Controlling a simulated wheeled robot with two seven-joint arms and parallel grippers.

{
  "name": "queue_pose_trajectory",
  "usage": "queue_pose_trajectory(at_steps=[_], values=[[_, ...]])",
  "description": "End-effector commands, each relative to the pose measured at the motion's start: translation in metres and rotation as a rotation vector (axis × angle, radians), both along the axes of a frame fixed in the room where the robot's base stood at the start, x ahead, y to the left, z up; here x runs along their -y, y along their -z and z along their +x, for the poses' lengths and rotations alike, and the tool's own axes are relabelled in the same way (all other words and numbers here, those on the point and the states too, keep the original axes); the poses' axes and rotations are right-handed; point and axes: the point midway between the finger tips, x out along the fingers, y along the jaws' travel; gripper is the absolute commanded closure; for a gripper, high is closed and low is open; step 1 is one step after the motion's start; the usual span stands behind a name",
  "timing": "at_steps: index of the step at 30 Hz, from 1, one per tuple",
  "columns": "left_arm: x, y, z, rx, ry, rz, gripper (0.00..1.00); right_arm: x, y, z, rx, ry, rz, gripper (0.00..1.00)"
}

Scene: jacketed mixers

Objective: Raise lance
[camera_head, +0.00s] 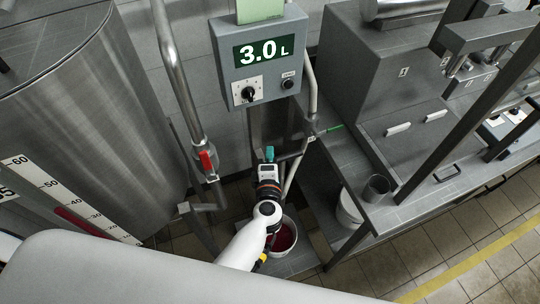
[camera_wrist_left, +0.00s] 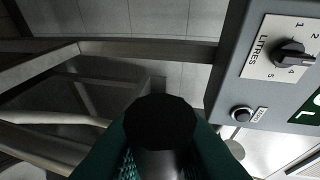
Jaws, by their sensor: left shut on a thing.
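My left gripper (camera_head: 269,154) has teal fingers and reaches in from below, in front of the filling station. In the left wrist view its fingers (camera_wrist_left: 160,140) are shut around a dark, round-ended piece (camera_wrist_left: 160,118) with a metal shaft below it. This seems to be the lance's handle; the rest of the lance is hard to make out. A bucket (camera_head: 293,240) with red liquid stands below, partly hidden by my arm. The grey control box (camera_head: 235,84) above reads 3.0 L; its dial and button also show in the left wrist view (camera_wrist_left: 262,88). My right gripper is out of view.
A steel tank (camera_head: 110,110) with a level scale stands at left. A pipe with a red valve handle (camera_head: 207,160) runs beside it. At right is a steel bench (camera_head: 410,207) with machines and a cup (camera_head: 376,188); a white bucket (camera_head: 349,208) stands below.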

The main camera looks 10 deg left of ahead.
Motion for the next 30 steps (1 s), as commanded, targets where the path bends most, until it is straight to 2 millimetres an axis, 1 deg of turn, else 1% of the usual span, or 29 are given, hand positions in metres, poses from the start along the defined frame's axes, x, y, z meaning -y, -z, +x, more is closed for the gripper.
queue_pose_trajectory(at_steps=[1, 3, 17, 18, 21, 30], values=[[0.0004, -0.0105, 0.0004, 0.002, 0.0, -0.001, 1.0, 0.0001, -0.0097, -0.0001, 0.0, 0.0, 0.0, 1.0], [0.0002, -0.0135, 0.0004, 0.002, 0.0, -0.001, 1.0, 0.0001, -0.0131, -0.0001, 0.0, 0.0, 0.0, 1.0], [-0.0002, -0.0175, 0.0018, 0.008, -0.002, 0.001, 1.0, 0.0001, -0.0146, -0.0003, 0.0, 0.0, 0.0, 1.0], [-0.0001, -0.0179, 0.0019, 0.008, -0.002, 0.001, 0.75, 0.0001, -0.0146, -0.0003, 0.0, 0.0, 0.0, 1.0], [-0.0002, -0.0173, 0.0018, 0.007, -0.002, 0.001, 0.6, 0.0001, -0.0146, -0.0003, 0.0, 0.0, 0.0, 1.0], [0.0003, -0.015, -0.0011, 0.001, 0.0, 0.0, 0.6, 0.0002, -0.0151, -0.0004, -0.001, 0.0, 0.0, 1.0]])
